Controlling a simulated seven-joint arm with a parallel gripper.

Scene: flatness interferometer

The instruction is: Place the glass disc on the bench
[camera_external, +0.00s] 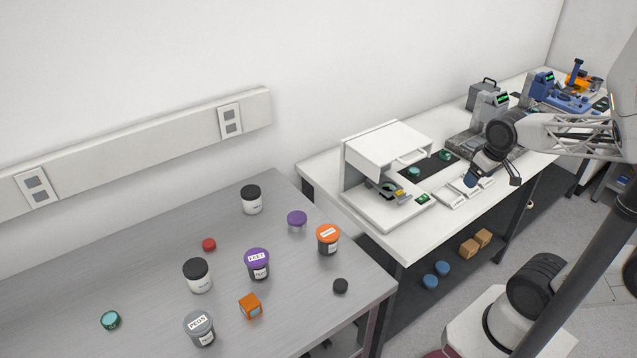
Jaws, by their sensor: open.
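Several small round teal-green discs are in view, and I cannot tell for certain which is the glass disc. One disc (414,172) and another disc (445,155) lie on a black mat (430,166) on the white bench (375,228). Another teal disc (110,320) lies at the front left of the grey metal bench (140,275). A dark round piece (388,187) sits inside the open front of the white instrument (385,155). My gripper (492,182) is open above the front edge of the white bench, right of the mat. It appears empty and apart from the discs.
Jars with black, purple, orange and grey lids, loose lids and an orange block (250,306) crowd the grey bench's middle and right. White trays (465,188) lie below my gripper. Grey and blue instruments (491,108) stand farther back. The grey bench's left side is mostly clear.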

